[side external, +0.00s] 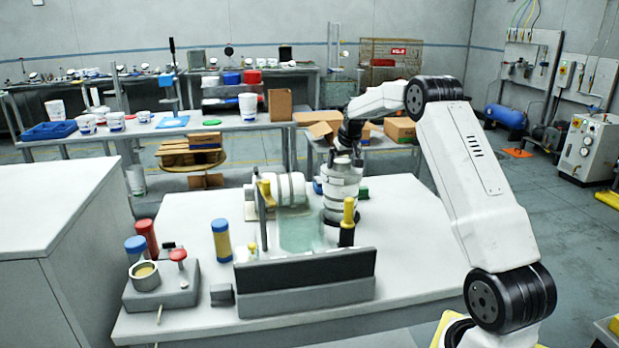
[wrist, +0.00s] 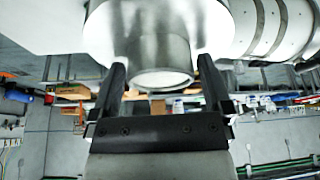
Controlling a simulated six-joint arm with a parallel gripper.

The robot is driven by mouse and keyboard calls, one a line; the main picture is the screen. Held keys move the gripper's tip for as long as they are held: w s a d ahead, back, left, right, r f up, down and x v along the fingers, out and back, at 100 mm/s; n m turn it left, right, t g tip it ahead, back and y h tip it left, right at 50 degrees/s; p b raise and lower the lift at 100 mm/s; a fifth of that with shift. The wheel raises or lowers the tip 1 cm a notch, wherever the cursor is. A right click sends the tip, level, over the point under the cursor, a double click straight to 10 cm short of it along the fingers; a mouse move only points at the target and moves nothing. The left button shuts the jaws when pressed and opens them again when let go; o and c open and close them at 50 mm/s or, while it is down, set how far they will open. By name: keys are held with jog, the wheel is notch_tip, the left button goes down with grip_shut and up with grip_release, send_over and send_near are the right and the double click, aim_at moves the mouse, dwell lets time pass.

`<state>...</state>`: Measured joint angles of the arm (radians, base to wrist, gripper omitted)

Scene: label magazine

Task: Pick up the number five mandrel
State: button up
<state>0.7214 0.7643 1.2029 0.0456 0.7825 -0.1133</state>
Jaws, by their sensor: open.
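No number can be read, so I cannot tell which thing is the number five mandrel. In the side external view, a yellow cylinder with blue ends (side external: 221,240) stands upright on the table, left of the black-panelled fixture (side external: 305,272). A red cylinder (side external: 147,239) and a blue-topped one (side external: 137,248) stand at the left by a grey block (side external: 178,290). My gripper (wrist: 163,75) is open in the wrist view. Its black fingers stand either side of a silver cylinder with a pale end, and I cannot tell whether they touch it. The fingers are not clear in the side external view.
The fixture has a clear greenish plate (side external: 301,232) and a yellow-topped black handle (side external: 348,213). A white roll (side external: 291,188) lies behind it. A red knob (side external: 178,255) and a metal cup (side external: 144,276) sit on the grey block. The table's front right is bare.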

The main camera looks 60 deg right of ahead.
grip_shut()
jog(key=shift+r, duration=0.15)
jog(key=shift+r, duration=0.1)
notch_tip(320, 180, up, 10)
dwell(0.8)
dwell(0.5)
jog(key=w+a+r+n, duration=0.1)
jog(key=a+r, duration=0.3)
jog(key=a, duration=0.5)
jog(key=w+a+r+n, duration=0.1)
jog(key=a+r, duration=0.3)
jog(key=a, duration=0.6)
jog(key=shift+r+y, duration=0.4)
jog(key=shift+t, duration=0.3)
